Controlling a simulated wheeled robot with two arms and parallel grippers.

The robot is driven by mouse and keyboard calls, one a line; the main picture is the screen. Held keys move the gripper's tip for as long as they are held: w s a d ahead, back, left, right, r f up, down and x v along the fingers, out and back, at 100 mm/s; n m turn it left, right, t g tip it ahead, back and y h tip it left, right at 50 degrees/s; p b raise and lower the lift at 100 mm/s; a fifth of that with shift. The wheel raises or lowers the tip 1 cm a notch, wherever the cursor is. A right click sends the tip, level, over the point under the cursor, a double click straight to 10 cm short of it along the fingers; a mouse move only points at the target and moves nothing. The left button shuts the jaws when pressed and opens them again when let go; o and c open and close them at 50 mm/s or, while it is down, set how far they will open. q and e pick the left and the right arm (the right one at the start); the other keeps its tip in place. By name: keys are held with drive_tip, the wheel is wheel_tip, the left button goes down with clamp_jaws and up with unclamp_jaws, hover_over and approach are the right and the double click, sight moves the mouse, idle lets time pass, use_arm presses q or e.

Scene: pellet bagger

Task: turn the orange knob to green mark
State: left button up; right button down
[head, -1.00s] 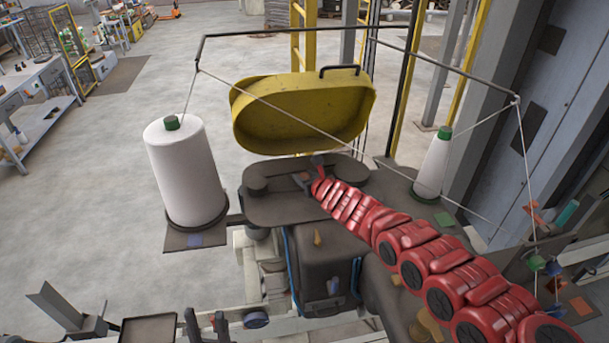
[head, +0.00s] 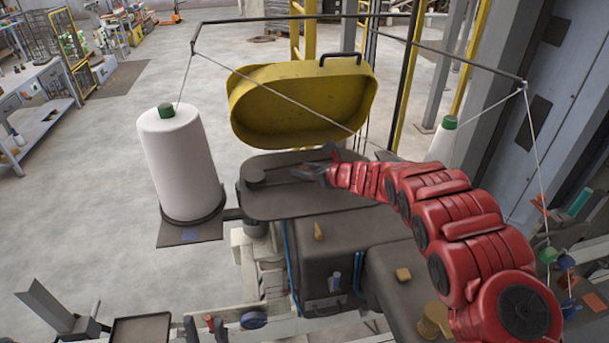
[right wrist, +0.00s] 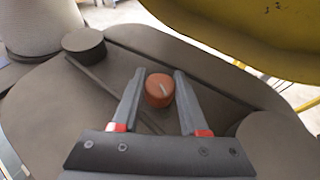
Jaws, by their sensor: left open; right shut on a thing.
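The orange knob (right wrist: 159,91) sits on the dark flat top of the machine, with a pale pointer line slanting across its face. My right gripper (right wrist: 160,75) is shut on it, one grey finger on each side. In the head view my right gripper (head: 314,171) is over the machine top, and I cannot make out the knob there. I cannot make out a green mark around the knob in either view. My left gripper (head: 205,322) is open and empty at the bottom edge of the head view, away from the knob.
A yellow raised cover (head: 302,105) stands behind the machine top (head: 270,203). A large white thread cone (head: 180,165) is at left, and another cone (head: 443,142) is partly behind my right arm. Thread runs from a black overhead frame (head: 300,20).

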drive_tip(key=shift+n+g+y+b, duration=0.3)
drive_tip(key=shift+n+y+b, duration=0.1)
drive_tip(key=shift+b, duration=0.45)
drive_tip(key=shift+c, duration=2.1)
unclamp_jaws()
